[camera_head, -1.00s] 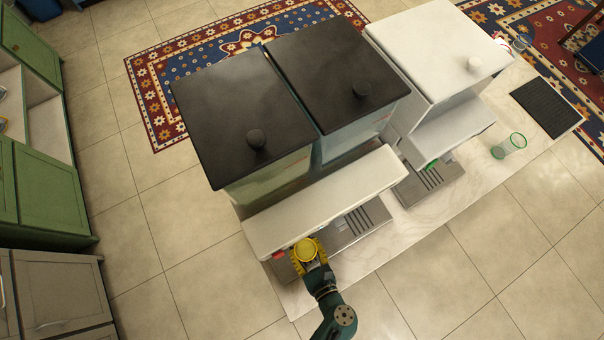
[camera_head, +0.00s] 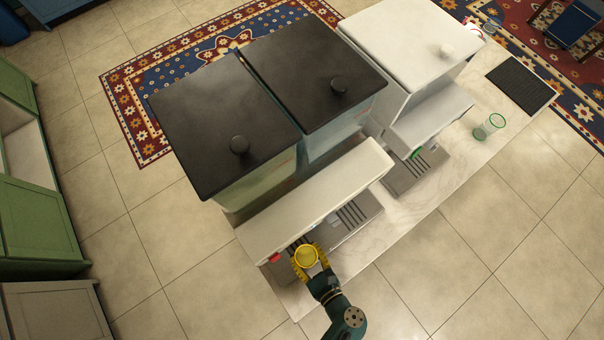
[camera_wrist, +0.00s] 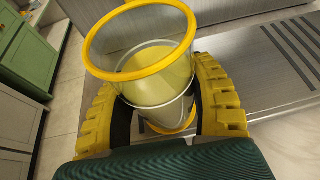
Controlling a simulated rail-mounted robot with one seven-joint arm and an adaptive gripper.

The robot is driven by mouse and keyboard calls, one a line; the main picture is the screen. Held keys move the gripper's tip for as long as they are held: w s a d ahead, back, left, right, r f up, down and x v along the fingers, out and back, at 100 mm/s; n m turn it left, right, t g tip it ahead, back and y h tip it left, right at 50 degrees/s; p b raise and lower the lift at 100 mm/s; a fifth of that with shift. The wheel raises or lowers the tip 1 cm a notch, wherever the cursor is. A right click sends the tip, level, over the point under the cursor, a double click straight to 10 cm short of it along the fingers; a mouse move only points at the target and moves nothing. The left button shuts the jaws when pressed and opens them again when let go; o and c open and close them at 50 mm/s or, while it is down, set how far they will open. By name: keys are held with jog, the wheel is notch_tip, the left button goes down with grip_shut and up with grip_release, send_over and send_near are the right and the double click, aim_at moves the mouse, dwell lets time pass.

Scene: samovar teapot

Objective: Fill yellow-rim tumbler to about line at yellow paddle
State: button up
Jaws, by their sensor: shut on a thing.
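The yellow-rim tumbler (camera_head: 306,256) is clear, with pale bands around it. My gripper (camera_head: 309,262) is shut on it, with one yellow finger on each side. In the wrist view the tumbler (camera_wrist: 165,92) looks close to upright. A yellowish fill shows inside, below the rim; I cannot tell its exact level against the bands. The tumbler is at the front edge of the left dispenser's pale overhang (camera_head: 320,205), above or beside the drip tray (camera_head: 350,218). A red paddle (camera_head: 274,258) shows left of the tumbler. I see no yellow paddle; that area is partly hidden.
Two black-lidded tanks (camera_head: 215,125) stand behind the overhang. A white dispenser (camera_head: 410,45) with a green paddle (camera_head: 416,154) is to the right. A green-rim tumbler (camera_head: 490,126) stands on the pale counter (camera_head: 405,215), near a black mat (camera_head: 522,85).

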jog(key=shift+s+d+p, duration=0.15)
jog(key=shift+s+d, duration=0.7)
jog(key=shift+s, duration=0.3)
jog(key=shift+s+d+p, duration=0.2)
jog(key=shift+s+d, duration=0.6)
jog(key=shift+s, duration=0.3)
jog(key=shift+s+d+p, duration=0.15)
jog(key=shift+s+d, duration=0.7)
jog(key=shift+s, duration=0.3)
